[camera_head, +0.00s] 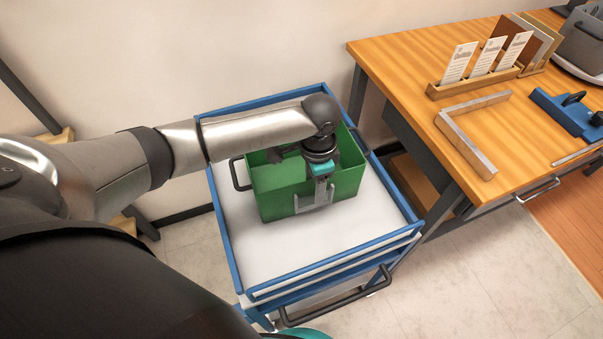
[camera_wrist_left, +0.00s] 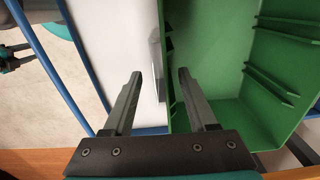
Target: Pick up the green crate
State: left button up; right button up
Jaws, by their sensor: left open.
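The green crate (camera_head: 282,207) stands upright on the white top of a blue-framed cart and looks empty where I can see inside. Dark handles show at its sides; my left arm hides part of its back. My left gripper (camera_head: 317,198) points down at the crate's near wall. In the left wrist view the open gripper (camera_wrist_left: 160,76) has one finger over the crate (camera_wrist_left: 285,40) interior and the other outside, with the wall's rim between them. I cannot tell whether either finger touches the wall. A small dark and teal part at that view's left edge may be my right gripper (camera_wrist_left: 10,58).
The cart (camera_head: 229,240) has raised blue rims and a dark front handle (camera_head: 335,303). Its white top (camera_head: 265,255) is bare in front of the crate. A wall is behind.

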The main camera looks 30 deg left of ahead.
pick_arm(q)
notch_tip(320, 180, down, 2)
jog(key=shift+f, duration=0.1)
grip_shut()
dwell(0.5)
dwell(1.0)
